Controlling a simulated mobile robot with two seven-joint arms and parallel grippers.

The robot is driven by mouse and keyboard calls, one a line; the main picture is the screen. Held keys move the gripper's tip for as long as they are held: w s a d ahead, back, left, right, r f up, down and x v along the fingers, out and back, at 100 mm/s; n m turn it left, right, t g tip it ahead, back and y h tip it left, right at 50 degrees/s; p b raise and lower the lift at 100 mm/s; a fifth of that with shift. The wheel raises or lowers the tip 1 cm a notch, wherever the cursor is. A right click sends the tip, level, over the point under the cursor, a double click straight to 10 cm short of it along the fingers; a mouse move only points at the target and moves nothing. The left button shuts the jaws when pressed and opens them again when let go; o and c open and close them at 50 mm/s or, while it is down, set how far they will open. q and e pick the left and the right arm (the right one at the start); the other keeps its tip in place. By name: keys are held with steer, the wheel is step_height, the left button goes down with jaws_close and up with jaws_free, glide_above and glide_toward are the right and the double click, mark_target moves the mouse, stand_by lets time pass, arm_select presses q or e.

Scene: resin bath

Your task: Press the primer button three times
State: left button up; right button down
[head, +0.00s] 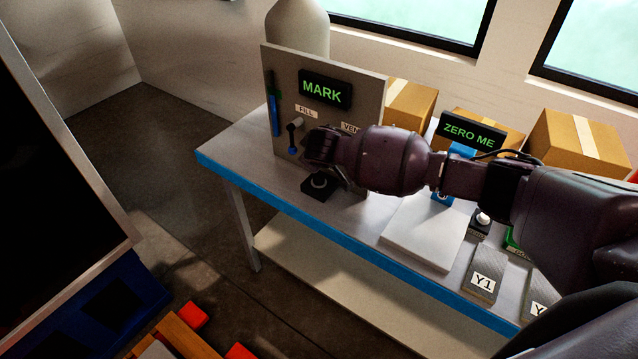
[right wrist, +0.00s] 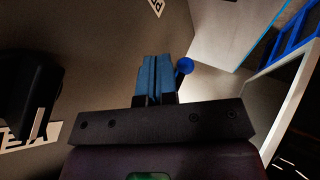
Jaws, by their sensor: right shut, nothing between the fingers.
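A small black box with a round, pale-rimmed button (head: 318,186) sits on the table in front of the upright panel (head: 357,98); no label on it can be read. My right gripper (head: 312,160) is just above this box, close to the panel face, and partly covers the view of it. In the right wrist view its blue fingers (right wrist: 153,77) are together with nothing between them. A lever with a blue knob (head: 292,150) is on the panel under the FILL label; the knob also shows beside the fingers in the wrist view (right wrist: 184,66). My left gripper is out of view.
The panel carries a display reading MARK (head: 324,90) and a partly hidden VENT label. To the right are a ZERO ME display (head: 468,134), a white plate (head: 420,235), another button (head: 482,218) and a Y1 block (head: 484,276). Cardboard boxes (head: 575,142) stand behind.

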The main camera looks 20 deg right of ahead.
mark_target(317, 179)
step_height(317, 179, down, 3)
steer(key=shift+f+b, duration=0.1)
steer(key=shift+b, duration=1.1)
steer(key=shift+f+b, duration=0.3)
steer(key=shift+f, duration=0.7)
steer(key=shift+f, duration=0.1)
steer(key=shift+f, duration=0.3)
stand_by(0.3)
